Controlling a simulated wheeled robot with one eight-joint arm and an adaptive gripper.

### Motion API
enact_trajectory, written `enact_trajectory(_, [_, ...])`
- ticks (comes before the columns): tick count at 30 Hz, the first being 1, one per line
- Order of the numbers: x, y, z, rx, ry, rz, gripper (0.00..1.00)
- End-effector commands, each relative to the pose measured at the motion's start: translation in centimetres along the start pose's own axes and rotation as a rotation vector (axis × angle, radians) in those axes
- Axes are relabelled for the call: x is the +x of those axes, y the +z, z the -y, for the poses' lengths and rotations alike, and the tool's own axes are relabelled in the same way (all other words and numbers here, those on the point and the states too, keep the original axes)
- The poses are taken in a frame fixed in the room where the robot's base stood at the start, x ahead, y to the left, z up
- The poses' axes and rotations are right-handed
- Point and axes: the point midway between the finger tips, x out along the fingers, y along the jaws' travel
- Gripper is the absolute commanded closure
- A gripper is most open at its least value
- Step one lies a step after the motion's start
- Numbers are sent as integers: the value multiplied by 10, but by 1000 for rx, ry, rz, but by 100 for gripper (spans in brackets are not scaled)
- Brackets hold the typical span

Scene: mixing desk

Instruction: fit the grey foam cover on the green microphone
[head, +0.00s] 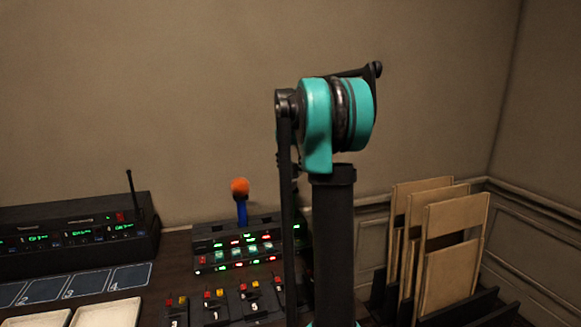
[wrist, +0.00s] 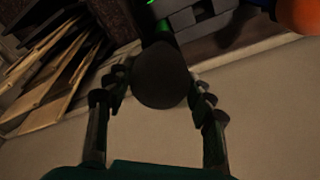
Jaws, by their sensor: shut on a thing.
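The grey foam cover (wrist: 160,76) is a dark round ball between the fingers of my gripper (wrist: 160,88) in the wrist view. My gripper is shut on it, one finger at each side. A strip of the green microphone (wrist: 163,31) shows right behind the cover in the wrist view, in line with it. Its top is hidden by the cover, so I cannot tell whether the cover is around it or only in front of it. In the head view my arm hides the gripper, the cover and most of the green microphone.
A blue microphone (head: 242,213) with an orange foam cover (head: 240,187) stands on the lit mixing panel (head: 210,232), left of my arm. Wooden boards (head: 458,240) stand in a dark rack at the right. A black radio unit (head: 75,229) and numbered pads (head: 88,285) lie left.

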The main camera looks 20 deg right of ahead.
Motion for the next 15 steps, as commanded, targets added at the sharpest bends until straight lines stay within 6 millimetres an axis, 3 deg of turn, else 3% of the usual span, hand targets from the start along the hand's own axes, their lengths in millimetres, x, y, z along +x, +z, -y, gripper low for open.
enact_trajectory(15, [12, 2, 0, 0, 0, 0, 58])
